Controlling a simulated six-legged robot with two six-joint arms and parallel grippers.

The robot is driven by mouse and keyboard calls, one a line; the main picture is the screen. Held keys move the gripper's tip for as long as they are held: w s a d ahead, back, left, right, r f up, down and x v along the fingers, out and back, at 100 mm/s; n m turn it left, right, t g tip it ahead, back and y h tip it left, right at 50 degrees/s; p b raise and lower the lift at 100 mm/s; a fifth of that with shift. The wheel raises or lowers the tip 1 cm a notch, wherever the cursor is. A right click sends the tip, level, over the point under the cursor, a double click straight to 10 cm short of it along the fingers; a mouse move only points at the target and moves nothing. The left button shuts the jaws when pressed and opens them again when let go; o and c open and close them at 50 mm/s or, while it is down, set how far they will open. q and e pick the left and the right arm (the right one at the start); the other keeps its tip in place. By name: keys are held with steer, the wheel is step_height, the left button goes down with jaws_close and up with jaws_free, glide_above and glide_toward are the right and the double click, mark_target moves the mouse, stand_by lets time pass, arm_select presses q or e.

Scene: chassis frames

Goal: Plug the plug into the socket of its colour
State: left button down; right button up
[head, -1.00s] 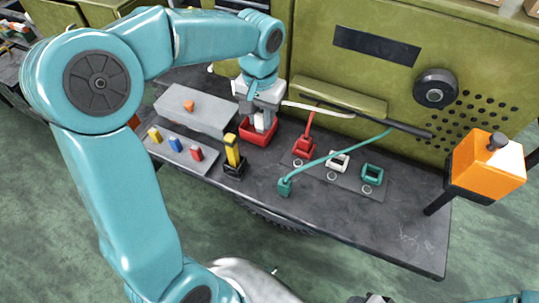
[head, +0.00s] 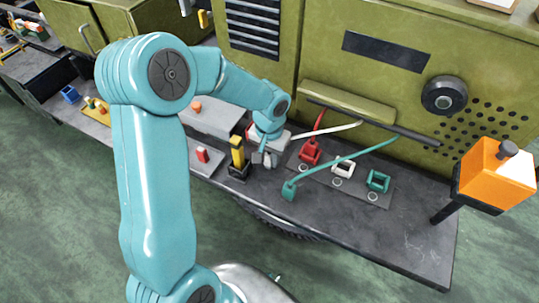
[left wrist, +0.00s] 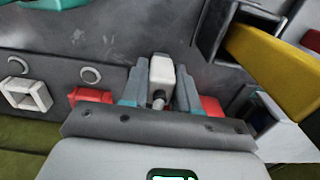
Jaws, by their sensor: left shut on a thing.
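The teal socket (head: 378,181) is empty at the strip's right. A red plug with a red cable is at the red socket (head: 310,155). A teal plug (head: 289,191) lies on the bench. My right gripper is out of view.
A yellow post in a black holder (head: 237,155) stands close left of the gripper. An orange box (head: 490,172) stands at the right. The bench front right is clear.

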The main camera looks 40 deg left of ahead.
arm_select(q)
steer(key=shift+f, duration=0.2)
steer(key=c, duration=0.8)
jaws_free()
steer(key=shift+w, duration=0.1)
steer(key=shift+c, duration=0.2)
